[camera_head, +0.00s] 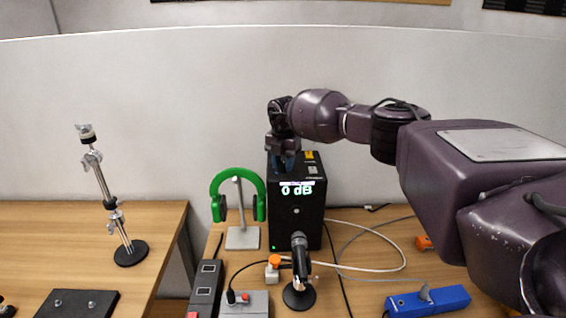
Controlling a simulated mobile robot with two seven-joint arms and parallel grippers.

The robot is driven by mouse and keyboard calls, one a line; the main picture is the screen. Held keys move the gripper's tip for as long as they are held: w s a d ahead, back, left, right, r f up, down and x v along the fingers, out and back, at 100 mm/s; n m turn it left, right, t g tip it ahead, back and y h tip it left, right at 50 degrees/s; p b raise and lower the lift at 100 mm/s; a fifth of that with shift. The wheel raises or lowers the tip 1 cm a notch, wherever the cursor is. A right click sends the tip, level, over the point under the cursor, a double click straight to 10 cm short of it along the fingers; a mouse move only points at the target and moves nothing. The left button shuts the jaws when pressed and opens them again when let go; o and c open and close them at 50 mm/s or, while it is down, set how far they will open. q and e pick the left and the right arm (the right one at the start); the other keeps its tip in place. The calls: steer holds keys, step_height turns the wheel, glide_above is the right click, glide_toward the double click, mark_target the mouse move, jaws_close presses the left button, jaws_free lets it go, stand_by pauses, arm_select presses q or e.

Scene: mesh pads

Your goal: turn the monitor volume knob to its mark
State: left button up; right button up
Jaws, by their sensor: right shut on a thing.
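The black monitor speaker (297,221) stands upright on the desk near the wall. A small display (297,190) at its upper front reads "0 dB". My right arm reaches in from the right, and my right gripper (284,163) points down at the top of the speaker. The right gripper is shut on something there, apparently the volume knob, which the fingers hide. The knob's mark cannot be made out. My left gripper is not in view.
Green headphones (216,182) hang on a stand (243,238) just left of the speaker. A microphone (299,258) stands in front of it. Cables cross the desk to the right. A blue device (428,301) lies at the front right, a metal stand (131,252) at the left.

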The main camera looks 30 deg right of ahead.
mark_target(283, 163)
steer(key=shift+r, duration=0.15)
steer(key=o, duration=0.9)
step_height(283, 163, up, 11)
steer(key=shift+f+b, duration=0.15)
steer(key=shift+b, duration=0.75)
